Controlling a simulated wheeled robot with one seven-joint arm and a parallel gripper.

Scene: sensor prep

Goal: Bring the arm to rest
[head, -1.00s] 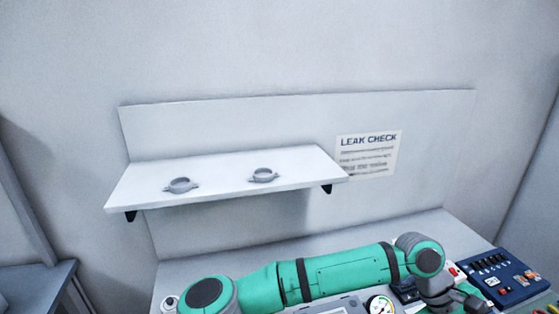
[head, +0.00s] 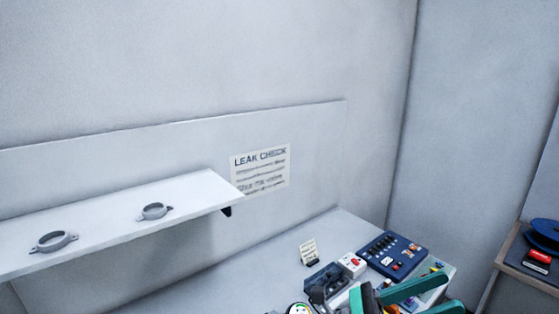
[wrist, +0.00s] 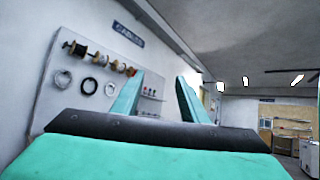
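My gripper (wrist: 160,97) shows in the wrist view with its two teal fingers spread apart and nothing between them. It is open and points across the room, clear of any surface in that view. In the head view its teal fingers (head: 415,288) show at the bottom edge, over the right part of the bench. The rest of my arm is mostly out of the head view.
The bench (head: 250,262) holds a blue switch panel (head: 393,254), a red-and-white box (head: 351,264) and a small card stand (head: 308,251). A white shelf (head: 110,222) carries two grey ring clamps. Spools and cables hang on a wall rack (wrist: 98,62).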

